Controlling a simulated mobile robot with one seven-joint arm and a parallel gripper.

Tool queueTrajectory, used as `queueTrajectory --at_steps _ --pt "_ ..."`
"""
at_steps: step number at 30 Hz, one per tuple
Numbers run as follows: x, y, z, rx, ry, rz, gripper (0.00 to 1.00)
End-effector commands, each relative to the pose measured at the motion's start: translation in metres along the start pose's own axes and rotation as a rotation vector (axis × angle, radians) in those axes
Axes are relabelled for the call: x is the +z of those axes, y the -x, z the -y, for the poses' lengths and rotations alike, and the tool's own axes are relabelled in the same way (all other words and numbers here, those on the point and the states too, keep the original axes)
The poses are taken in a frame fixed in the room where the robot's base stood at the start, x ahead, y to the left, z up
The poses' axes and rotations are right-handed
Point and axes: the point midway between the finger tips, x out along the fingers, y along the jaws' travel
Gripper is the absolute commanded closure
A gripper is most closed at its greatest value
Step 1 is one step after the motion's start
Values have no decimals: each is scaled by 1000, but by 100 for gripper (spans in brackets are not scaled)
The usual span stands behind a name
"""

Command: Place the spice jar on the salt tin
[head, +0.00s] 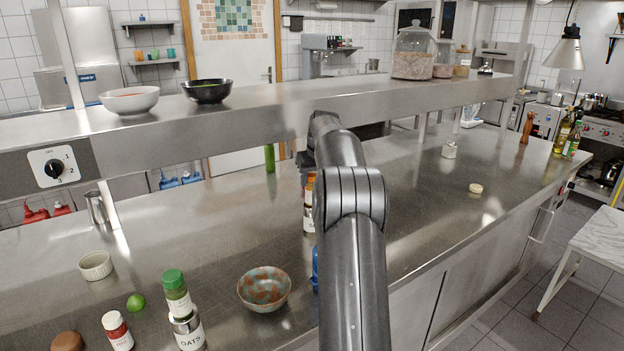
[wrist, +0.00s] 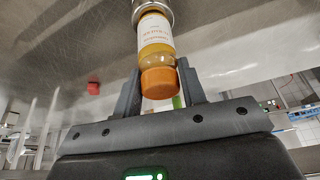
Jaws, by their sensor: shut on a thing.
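The spice jar, with an orange cap, white label and yellow-orange contents, shows in the wrist view (wrist: 157,45) and just left of my arm in the head view (head: 309,196). My gripper (wrist: 160,88) is shut on it around the cap end, one finger on each side. A round metal tin (wrist: 152,8) with a rim sits right at the jar's base end in the wrist view. I cannot read its label, and cannot tell whether the jar rests on it or hovers just over it. My arm hides part of this spot in the head view.
A green-capped jar (head: 176,293) stands on an OATS tin (head: 188,332) at front left. A raised steel shelf (head: 250,108) runs behind my arm. The right counter is mostly clear.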

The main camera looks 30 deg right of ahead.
Motion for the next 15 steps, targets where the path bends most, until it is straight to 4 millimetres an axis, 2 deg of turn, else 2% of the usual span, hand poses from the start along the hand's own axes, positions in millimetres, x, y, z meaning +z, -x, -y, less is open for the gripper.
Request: queueTrajectory --at_steps 5,6,13,15 --pt "1 -2 0 0 0 0 88" --pt "1 -3 0 0 0 0 60" --pt "1 -2 0 0 0 0 41" --pt "1 -2 0 0 0 1 41"
